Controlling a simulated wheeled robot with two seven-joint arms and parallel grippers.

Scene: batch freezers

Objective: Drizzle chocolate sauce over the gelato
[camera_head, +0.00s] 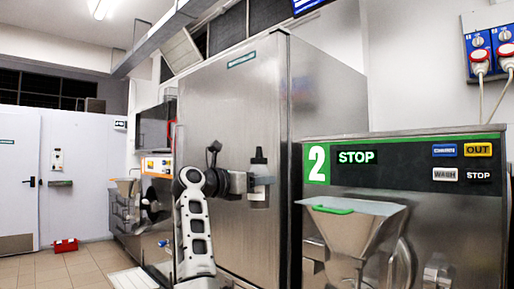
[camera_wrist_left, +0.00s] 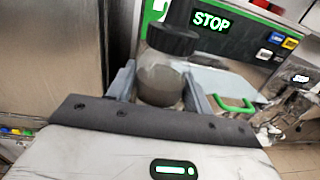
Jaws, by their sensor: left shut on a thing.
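My left gripper (camera_head: 261,181) is in the middle of the head view, in front of the tall steel cabinet. It is shut on a bottle (camera_head: 258,160) with a black pointed cap, held upright in the air. In the left wrist view the bottle (camera_wrist_left: 160,76) sits between the two fingers (camera_wrist_left: 158,88), with its dark cap above and a greyish body. I cannot tell from its look what is in it. No gelato shows in either view. My right gripper is not in view.
A batch freezer (camera_head: 420,215) marked 2 stands at the right, with a STOP display and a steel hopper (camera_head: 345,235) under a grey lid with a green handle (camera_head: 332,210). The tall steel cabinet (camera_head: 230,110) stands behind my arm. A red box (camera_head: 65,245) lies on the far floor.

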